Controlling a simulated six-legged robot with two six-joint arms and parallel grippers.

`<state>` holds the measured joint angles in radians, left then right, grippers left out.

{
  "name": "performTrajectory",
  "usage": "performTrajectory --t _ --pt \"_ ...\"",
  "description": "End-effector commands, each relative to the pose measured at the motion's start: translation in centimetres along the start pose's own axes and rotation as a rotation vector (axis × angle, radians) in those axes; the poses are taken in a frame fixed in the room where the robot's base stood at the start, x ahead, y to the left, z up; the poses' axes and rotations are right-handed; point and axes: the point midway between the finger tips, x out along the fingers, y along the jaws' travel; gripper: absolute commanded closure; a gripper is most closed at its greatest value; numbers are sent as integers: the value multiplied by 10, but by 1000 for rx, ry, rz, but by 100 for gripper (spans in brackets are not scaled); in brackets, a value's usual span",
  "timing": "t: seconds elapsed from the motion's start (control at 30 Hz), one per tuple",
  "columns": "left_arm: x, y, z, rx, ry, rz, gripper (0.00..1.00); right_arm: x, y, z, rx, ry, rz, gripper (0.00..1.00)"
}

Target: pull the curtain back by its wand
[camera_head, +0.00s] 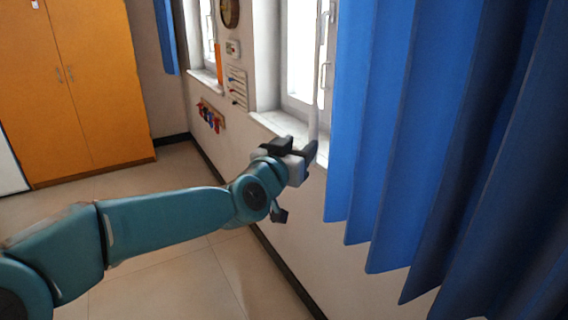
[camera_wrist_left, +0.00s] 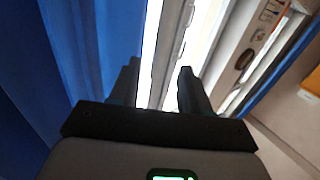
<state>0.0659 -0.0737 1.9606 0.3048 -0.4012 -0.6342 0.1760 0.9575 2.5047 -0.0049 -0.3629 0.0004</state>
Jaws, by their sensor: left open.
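A blue pleated curtain (camera_head: 440,130) hangs at the right in the head view. It also fills the left side of the left wrist view (camera_wrist_left: 95,45). A thin pale wand (camera_head: 314,112) hangs by the curtain's left edge, in front of the window, its lower part at my left gripper. My left gripper (camera_head: 298,150) is open beside the curtain's edge. In the left wrist view, my fingers (camera_wrist_left: 158,85) stand apart with a pale upright strip between them, which looks like the wand; I cannot tell whether they touch it. My right gripper is not in view.
A window with a white sill (camera_head: 285,124) lies behind the gripper. An orange cabinet (camera_head: 75,85) stands at the far left. A rack with small coloured items (camera_head: 211,117) and a round clock (camera_head: 229,12) are on the wall. The tiled floor (camera_head: 180,270) is clear.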

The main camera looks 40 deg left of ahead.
Motion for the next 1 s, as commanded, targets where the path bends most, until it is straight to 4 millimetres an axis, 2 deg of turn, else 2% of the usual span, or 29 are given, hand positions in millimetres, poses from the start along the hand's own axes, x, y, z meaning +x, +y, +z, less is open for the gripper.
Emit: performTrajectory --t 0.1,0.2,0.33,0.5,1.0 --pt "-31 0 -2 -1 4 1 53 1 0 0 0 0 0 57" --pt "-50 0 -2 -1 3 1 53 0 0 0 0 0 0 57" --pt "-66 0 -2 0 3 1 53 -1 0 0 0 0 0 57" --pt "-74 1 -1 0 1 1 53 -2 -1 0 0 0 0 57" --pt "-73 0 -1 1 0 -1 53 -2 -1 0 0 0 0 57"
